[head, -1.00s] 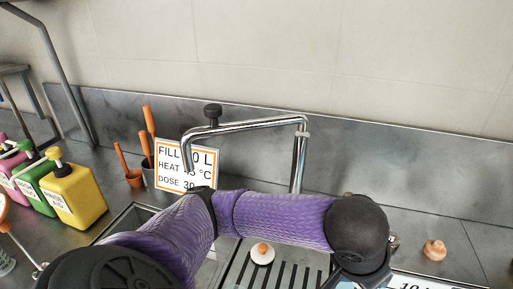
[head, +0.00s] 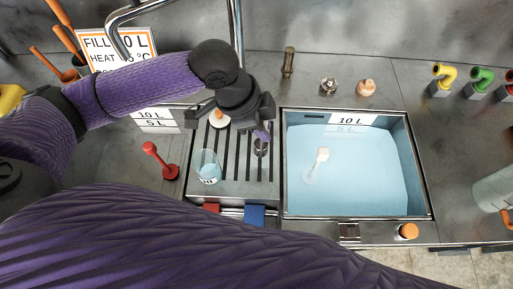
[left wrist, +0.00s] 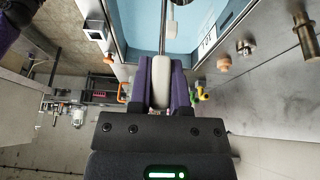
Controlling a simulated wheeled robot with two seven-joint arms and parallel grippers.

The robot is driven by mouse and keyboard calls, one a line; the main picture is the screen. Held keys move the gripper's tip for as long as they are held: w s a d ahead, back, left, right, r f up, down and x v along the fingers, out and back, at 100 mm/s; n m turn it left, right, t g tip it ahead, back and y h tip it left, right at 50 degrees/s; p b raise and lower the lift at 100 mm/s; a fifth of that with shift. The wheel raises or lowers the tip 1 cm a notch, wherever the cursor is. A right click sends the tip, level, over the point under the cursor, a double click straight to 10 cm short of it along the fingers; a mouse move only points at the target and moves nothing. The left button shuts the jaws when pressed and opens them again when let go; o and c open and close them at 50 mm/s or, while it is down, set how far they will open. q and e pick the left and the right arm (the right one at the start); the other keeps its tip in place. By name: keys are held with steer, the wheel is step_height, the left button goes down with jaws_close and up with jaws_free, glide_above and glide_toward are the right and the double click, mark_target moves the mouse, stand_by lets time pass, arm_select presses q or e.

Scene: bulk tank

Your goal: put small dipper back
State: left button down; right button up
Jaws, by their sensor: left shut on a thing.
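My left gripper (head: 262,134) hangs over the slatted drain board, left of the tank (head: 430,190), its fingertips pointing down. In the left wrist view the gripper (left wrist: 160,85) is shut on a cream handle (left wrist: 161,75) with a thin metal shaft (left wrist: 164,15) beyond it; I take this to be the small dipper. In the head view its handle is hidden by the gripper, and a small grey metal part (head: 261,149) shows just below the fingertips. Whether it touches the board I cannot tell. My right gripper is out of view.
A white tool (head: 320,158) lies in the tank's blue water. A clear beaker (head: 208,168) and a white-orange knob (head: 219,119) are on the drain board. A red-handled piece (head: 160,160) stands at left. Several coloured taps (head: 482,80) stand at right.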

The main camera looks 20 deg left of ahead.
mark_target(262, 151)
arm_select(q)
step_height(262, 151, down, 6)
steer(key=shift+f+b, duration=0.25)
steer(key=shift+b, duration=0.5)
steer(key=shift+f, duration=0.15)
steer(key=c, duration=0.6)
jaws_free()
steer(key=p+v, duration=0.3)
steer(key=v, duration=0.9)
